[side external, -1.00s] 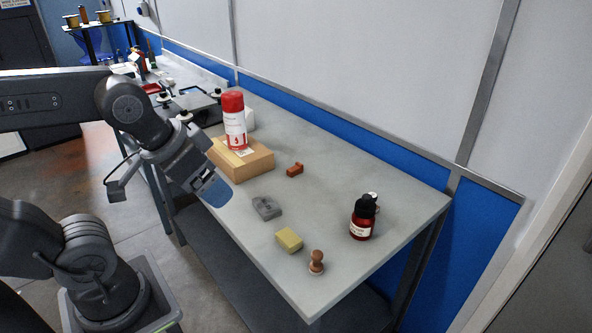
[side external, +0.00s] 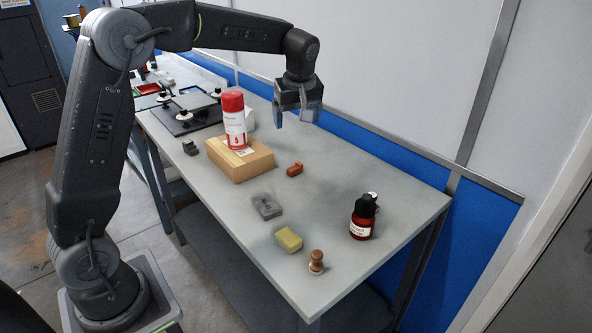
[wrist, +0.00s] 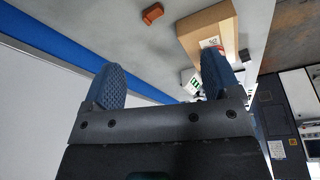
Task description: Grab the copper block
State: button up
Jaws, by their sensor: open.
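The copper block (side external: 295,169) is a small reddish-brown block on the grey bench top, right of a cardboard box. It also shows in the wrist view (wrist: 152,13) near the top edge, beyond my fingertips. My gripper (side external: 297,117) is open and empty, with its two fingers pointing down. It hangs above the bench near the wall and apart from the block. In the wrist view my gripper (wrist: 161,72) shows its two blue textured fingers spread wide with nothing between them.
A cardboard box (side external: 252,166) carrying a red and white spray can (side external: 234,125) stands close left of the block. A grey block (side external: 267,207), a yellow block (side external: 289,239), a wooden knob (side external: 316,262) and a dark red bottle (side external: 362,222) stand nearer. The wall is behind.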

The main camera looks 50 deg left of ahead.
jog(key=w+a+f+n+g, duration=0.1)
jog(key=w+a+f+n, duration=0.4)
jog(key=f, duration=0.3)
send_over(294, 167)
jog(key=d, duration=0.1)
jog(key=shift+g+y, duration=0.3)
jog(key=shift+y, duration=0.1)
jog(key=f, duration=0.8)
jog(key=shift+s+d+f, duration=0.2)
jog(key=shift+f, duration=0.1)
jog(key=shift+w+x, duration=0.15)
jog(key=shift+x, duration=1.2)
jog(key=shift+w+x, duration=0.15)
jog(key=shift+x, duration=1.15)
jog(key=shift+d, duration=0.15)
jog(key=c, duration=1.2)
